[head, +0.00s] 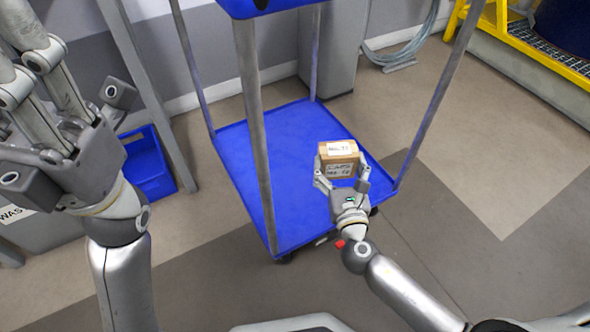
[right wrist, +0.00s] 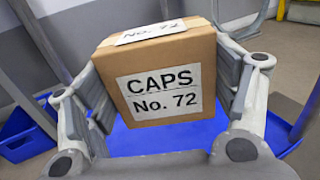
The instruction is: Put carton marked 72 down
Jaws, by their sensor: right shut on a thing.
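The carton (head: 340,158) is a small brown box with white labels. In the right wrist view the carton (right wrist: 160,80) reads "CAPS No. 72" on the facing side. My right gripper (head: 341,178) is shut on it, with a finger on each of its two sides. The carton is over the blue lower shelf (head: 240,150) of a trolley; I cannot tell whether it touches the shelf. My left gripper (head: 85,108) is at the left of the head view, apart from the carton. Its fingers are partly cut off by the frame and their opening is unclear.
Grey trolley posts (head: 255,135) rise around the shelf, and a blue upper shelf (head: 270,8) shows at the top edge. Most of the lower shelf is bare. A blue bin (head: 148,165) stands left of the trolley. A yellow-edged platform (head: 530,50) is at the far right.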

